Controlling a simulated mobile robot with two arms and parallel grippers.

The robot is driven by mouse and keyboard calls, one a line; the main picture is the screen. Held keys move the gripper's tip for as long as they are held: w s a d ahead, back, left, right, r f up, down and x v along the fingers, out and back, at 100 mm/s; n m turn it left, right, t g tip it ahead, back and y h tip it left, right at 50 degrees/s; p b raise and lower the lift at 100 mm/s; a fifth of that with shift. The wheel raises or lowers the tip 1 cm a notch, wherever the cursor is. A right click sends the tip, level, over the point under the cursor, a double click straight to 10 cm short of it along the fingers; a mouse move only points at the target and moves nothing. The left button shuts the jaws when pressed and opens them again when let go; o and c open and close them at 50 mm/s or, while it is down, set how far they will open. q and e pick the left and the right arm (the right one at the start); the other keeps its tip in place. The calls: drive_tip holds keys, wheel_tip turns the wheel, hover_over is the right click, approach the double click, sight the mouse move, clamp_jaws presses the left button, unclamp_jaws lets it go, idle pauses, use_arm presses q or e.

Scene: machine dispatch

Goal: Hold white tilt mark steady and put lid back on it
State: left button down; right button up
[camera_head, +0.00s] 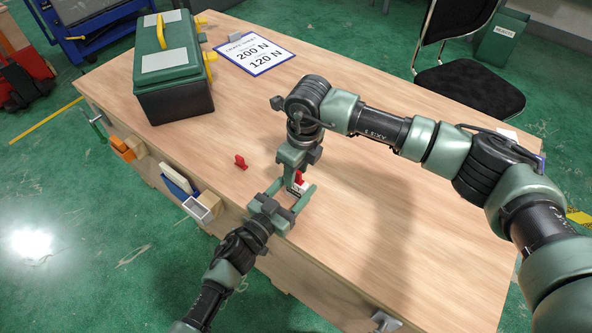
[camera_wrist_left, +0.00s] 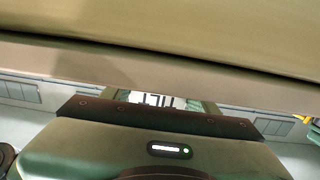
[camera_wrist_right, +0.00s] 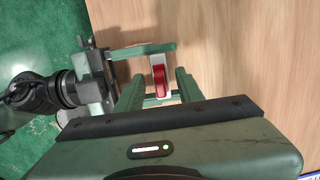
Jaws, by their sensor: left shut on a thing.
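The white tilt mark (camera_head: 296,188) is upright near the table's front edge, between the fingers of my left gripper (camera_head: 291,191), which is shut on it. Its lettering shows upside down in the left wrist view (camera_wrist_left: 157,100). A red part (camera_wrist_right: 158,76) sits over the white body in the right wrist view; I cannot tell whether it is the lid or is seated. My right gripper (camera_wrist_right: 158,84) is open above, with a finger on each side of the red part and gaps between. A separate small red piece (camera_head: 240,162) stands on the table to the left.
A green toolbox (camera_head: 174,100) stands at the table's back left, beside a sheet with force values (camera_head: 254,53). Bins (camera_head: 178,180) hang on the table's left side. A black chair (camera_head: 470,88) is behind the table. The tabletop's right side is clear below my right arm.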

wheel_tip(320, 180, up, 12)
drive_tip(key=d, duration=0.1)
drive_tip(key=shift+s+f, duration=0.15)
drive_tip(key=shift+s, duration=0.25)
drive_tip(key=shift+d, duration=0.1)
use_arm(q)
drive_tip(key=shift+c, duration=1.6)
unclamp_jaws()
drive_tip(key=shift+v, duration=3.9)
